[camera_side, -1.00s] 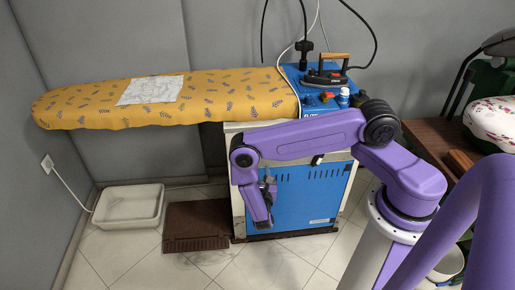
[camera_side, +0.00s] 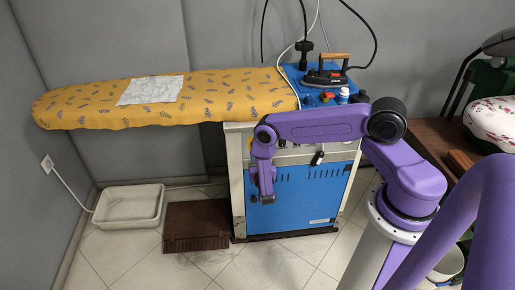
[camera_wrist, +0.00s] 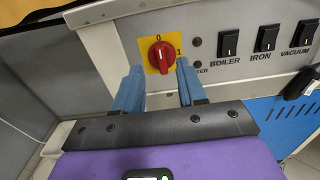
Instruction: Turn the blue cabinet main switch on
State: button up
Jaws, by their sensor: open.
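The main switch is a red rotary knob (camera_wrist: 161,56) on a yellow plate (camera_wrist: 174,22) marked 0 at the top and 1 at the right. Its grip stands roughly upright, toward the 0. The switch is on the pale panel of the blue cabinet (camera_side: 300,200). In the wrist view my gripper (camera_wrist: 160,67) is open, with one blue finger at the left of the knob and one at the right. I cannot tell whether either finger touches it. In the side view my arm hangs in front of the cabinet's left side and mostly hides the switch.
Black rocker switches for boiler (camera_wrist: 228,41), iron (camera_wrist: 267,38) and vacuum (camera_wrist: 302,34) sit right of the knob. The yellow ironing board (camera_side: 220,95) extends left above. An iron (camera_side: 326,75) stands on the cabinet top. A brown pedal (camera_side: 197,225) lies on the floor.

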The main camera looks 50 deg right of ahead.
jog(key=x, duration=0.6)
grip_shut()
